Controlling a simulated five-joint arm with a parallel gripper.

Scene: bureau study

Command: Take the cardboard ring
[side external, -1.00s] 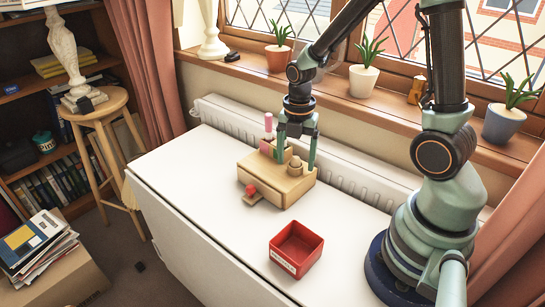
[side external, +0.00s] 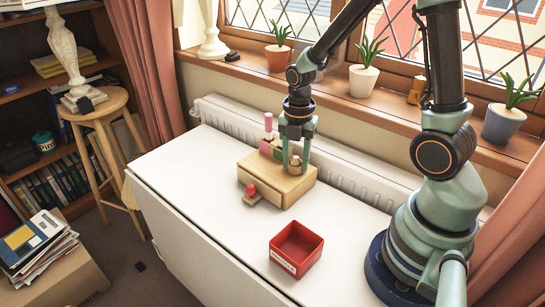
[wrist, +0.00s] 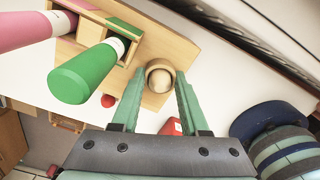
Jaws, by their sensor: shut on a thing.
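The cardboard ring (wrist: 152,67) is a short tan-brown band around a pale rounded wooden peg (wrist: 161,80) in the wrist view. Both stand on top of the wooden desk box (side external: 270,184), where they look small in the side view. My gripper (wrist: 161,82) has one finger on each side of the ring and is shut on it. In the side view my gripper (side external: 295,168) points down over the right part of the box top. The ring still surrounds the peg. Whether it is lifted at all I cannot tell.
A green cylinder (wrist: 80,75) and a pink cylinder (wrist: 25,30) stand in compartments left of my gripper. The box's small drawer with a red knob (side external: 251,188) sticks out. An open red box (side external: 297,248) stands on the white table (side external: 200,190); the radiator (side external: 350,184) runs behind.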

